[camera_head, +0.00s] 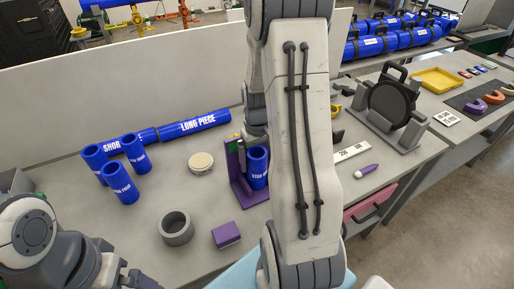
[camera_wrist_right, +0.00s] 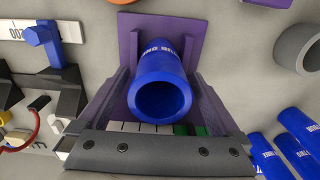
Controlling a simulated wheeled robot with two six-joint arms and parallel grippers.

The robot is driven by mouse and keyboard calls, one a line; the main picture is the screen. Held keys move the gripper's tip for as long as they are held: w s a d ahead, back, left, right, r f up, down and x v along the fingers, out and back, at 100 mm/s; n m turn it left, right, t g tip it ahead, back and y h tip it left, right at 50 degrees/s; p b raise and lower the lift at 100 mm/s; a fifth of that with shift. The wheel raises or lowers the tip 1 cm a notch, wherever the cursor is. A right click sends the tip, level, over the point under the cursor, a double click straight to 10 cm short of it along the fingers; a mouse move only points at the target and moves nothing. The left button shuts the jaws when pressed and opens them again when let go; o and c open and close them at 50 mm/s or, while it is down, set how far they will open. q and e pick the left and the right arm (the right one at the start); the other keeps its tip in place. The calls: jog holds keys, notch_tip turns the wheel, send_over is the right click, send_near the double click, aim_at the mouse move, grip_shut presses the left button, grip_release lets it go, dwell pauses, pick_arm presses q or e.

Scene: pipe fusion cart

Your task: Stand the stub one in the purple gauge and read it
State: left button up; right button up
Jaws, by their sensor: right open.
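The purple gauge (camera_head: 236,168) stands near the middle of the bench, with a flat base and a tall upright. A blue stub (camera_head: 258,172) stands upright on its base beside the upright; its partly hidden label seems to read stub one. In the right wrist view I look down into the open end of this stub (camera_wrist_right: 160,98), with the purple base (camera_wrist_right: 190,30) beyond it. My right gripper (camera_wrist_right: 159,80) is open, its fingers on either side of the stub; contact is unclear. In the head view my own arm mostly hides it.
Several blue stubs (camera_head: 121,186) stand at left, before the long piece (camera_head: 195,126). A grey ring (camera_head: 176,229), a purple block (camera_head: 226,235) and a round pale disc (camera_head: 201,163) lie near the gauge. A black round tool (camera_head: 391,104) stands at right.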

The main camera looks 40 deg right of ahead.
aim_at(257, 153)
notch_tip(257, 153, up, 12)
jog(key=shift+f+b, duration=0.15)
jog(key=shift+b, duration=0.3)
jog(key=shift+f, duration=0.1)
notch_tip(257, 153, down, 12)
jog(key=shift+f+p, duration=0.15)
jog(key=shift+p, duration=0.25)
jog(key=shift+r+b, duration=0.3)
jog(key=shift+r, duration=1.65)
